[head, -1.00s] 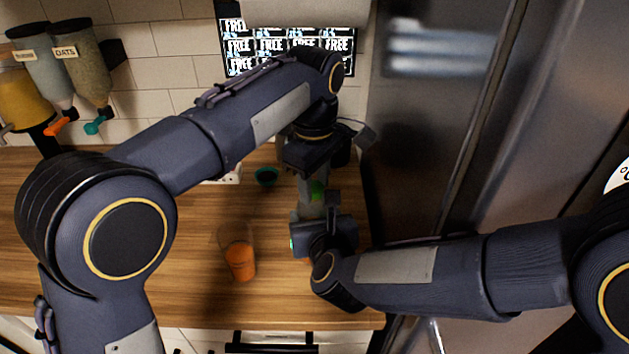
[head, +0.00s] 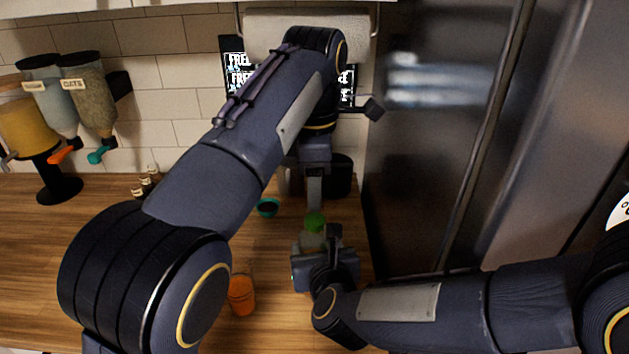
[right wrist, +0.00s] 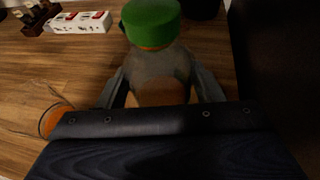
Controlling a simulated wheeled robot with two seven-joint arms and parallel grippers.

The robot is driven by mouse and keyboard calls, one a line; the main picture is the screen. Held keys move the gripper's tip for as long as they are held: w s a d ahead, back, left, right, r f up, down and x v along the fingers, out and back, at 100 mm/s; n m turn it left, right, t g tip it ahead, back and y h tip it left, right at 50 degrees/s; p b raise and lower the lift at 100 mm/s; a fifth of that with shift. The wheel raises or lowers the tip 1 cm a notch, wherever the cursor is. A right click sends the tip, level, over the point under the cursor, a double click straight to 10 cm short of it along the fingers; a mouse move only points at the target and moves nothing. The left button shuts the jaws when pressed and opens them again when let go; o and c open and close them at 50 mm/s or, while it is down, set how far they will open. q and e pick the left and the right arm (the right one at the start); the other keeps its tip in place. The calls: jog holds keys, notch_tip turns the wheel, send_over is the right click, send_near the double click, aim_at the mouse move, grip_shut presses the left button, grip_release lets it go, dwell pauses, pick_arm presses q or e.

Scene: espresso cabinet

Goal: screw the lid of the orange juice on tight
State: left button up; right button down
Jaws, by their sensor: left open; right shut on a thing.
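The orange juice bottle (right wrist: 158,72) has clear walls and shows in the right wrist view, its lower part hidden behind my right gripper. Its green lid (right wrist: 152,22) sits on top of the neck, with a thin orange band below it. The lid also shows in the head view (head: 315,222). My right gripper (right wrist: 160,98) is shut on the bottle, a finger on each side. My left gripper (head: 314,190) is open, pointing down above the lid. It appears apart from the lid, and its fingers partly overlap each other in the head view.
A glass of orange juice (head: 242,293) stands on the wooden counter (head: 215,260) left of my right gripper. A dark fridge (head: 425,150) borders the right. Dispensers (head: 85,105) stand at the left.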

aim_at(314, 219)
pick_arm(q)
jog(key=shift+f, duration=3.95)
pick_arm(e)
jog(key=shift+f, duration=0.1)
pick_arm(q)
jog(key=shift+c, duration=0.4)
jog(key=c, duration=0.7)
jog(key=o, duration=1)
notch_tip(314, 219, up, 12)
pick_arm(e)
jog(key=shift+c, duration=1.5)
grip_release()
